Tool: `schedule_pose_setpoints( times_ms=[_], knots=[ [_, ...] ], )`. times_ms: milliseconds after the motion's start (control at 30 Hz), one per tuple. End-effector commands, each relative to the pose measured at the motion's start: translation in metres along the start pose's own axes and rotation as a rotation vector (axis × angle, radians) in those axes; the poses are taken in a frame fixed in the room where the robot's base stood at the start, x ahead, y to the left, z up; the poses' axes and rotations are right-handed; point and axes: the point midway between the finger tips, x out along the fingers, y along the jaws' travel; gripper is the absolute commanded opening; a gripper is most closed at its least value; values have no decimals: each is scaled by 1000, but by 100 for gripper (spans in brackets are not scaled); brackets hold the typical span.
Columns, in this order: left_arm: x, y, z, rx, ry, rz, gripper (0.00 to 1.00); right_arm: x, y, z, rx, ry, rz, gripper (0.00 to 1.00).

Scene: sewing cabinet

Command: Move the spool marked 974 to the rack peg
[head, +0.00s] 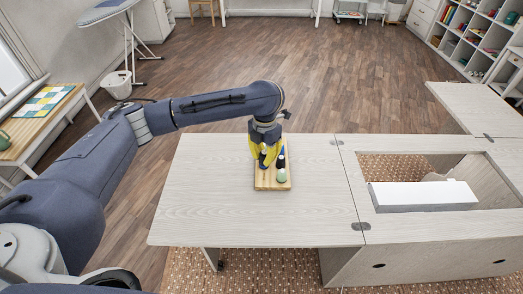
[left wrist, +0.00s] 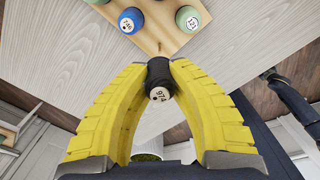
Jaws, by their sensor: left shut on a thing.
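My left gripper (head: 264,155) reaches down over the wooden rack board (head: 262,184) on the cabinet top. In the left wrist view its yellow fingers (left wrist: 160,72) are shut on a black spool marked 974 (left wrist: 158,92). The spool is upside down or turned in that picture, its pale marked end facing the camera. The wrist view shows a blue spool marked 146 (left wrist: 130,21) and a green spool marked 121 (left wrist: 187,18) on the board. The green spool also shows in the head view (head: 281,176). I cannot tell which peg is free. My right gripper is out of view.
The pale cabinet top (head: 205,205) is clear around the board. To the right is an open well with a long white box (head: 422,194). A side table (head: 35,125) stands at the left, and shelves (head: 480,35) stand at the far right.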

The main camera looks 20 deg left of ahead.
Motion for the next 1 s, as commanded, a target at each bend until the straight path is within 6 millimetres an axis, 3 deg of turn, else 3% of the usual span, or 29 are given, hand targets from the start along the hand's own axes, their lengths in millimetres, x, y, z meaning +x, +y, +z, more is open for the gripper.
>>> schedule_pose_setpoints(
  times_ms=[300, 1000],
  knots=[
    [37, 0, 0, -1, 0, -1, 4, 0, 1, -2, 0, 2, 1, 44],
    [47, 0, 0, -1, 0, 0, 4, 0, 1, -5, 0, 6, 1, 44]
  ],
)
